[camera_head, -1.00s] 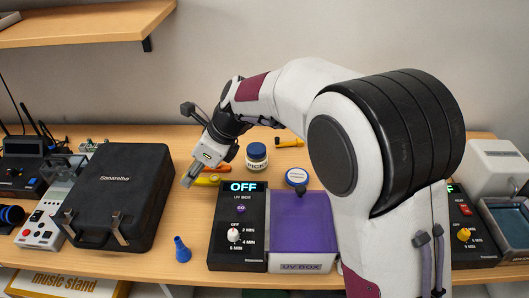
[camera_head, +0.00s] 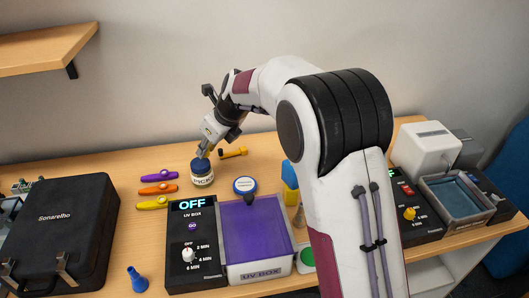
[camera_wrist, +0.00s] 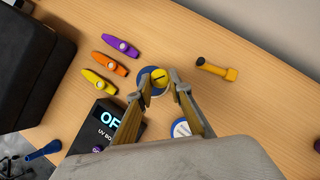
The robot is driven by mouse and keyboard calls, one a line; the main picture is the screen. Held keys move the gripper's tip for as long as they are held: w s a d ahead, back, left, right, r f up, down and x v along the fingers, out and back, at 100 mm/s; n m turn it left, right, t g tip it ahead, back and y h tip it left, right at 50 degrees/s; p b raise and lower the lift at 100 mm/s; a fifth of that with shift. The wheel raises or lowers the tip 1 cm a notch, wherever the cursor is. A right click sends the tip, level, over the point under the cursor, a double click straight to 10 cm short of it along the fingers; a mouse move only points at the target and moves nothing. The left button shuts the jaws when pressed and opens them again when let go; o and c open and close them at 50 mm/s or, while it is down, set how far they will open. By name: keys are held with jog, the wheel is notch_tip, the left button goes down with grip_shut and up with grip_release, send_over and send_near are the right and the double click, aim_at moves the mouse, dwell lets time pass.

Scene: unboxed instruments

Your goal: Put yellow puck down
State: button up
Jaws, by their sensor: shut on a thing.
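My gripper (camera_head: 203,154) points down at the blue-topped jar labelled PICKS (camera_head: 202,178). In the wrist view, a small yellow puck (camera_wrist: 159,77) sits between the fingertips of my gripper (camera_wrist: 160,80). The jar's blue rim (camera_wrist: 141,77) shows around and behind the puck. I cannot tell whether the puck touches the jar. The puck is too small or hidden to make out in the head view.
Purple, orange and yellow kazoos (camera_head: 158,189) lie left of the jar. A yellow tool (camera_head: 233,152) lies behind it to the right. The UV box (camera_head: 195,275) and a round blue-lidded tin (camera_head: 245,185) stand in front. A black case (camera_head: 60,225) is at left.

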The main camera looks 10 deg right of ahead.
jog(key=w+d+m+h, duration=0.1)
jog(key=w+d+m, duration=0.2)
jog(key=d, duration=0.6)
jog(key=w+d+m+t+h, duration=0.1)
jog(key=w+d+m+h, duration=0.1)
jog(key=w+d, duration=0.3)
jog(key=d+m, duration=0.1)
jog(key=d, duration=0.3)
jog(key=shift+w+d+r, duration=0.35)
send_over(264, 150)
jog(key=s, duration=0.2)
jog(key=shift+s+d+f, duration=0.1)
jog(key=shift+d+f, duration=0.05)
jog(key=shift+f, duration=2.35)
jog(key=shift+f, duration=2.5)
jog(key=shift+f, duration=0.1)
jog(key=o, duration=0.8)
jog(key=shift+c, duration=0.2)
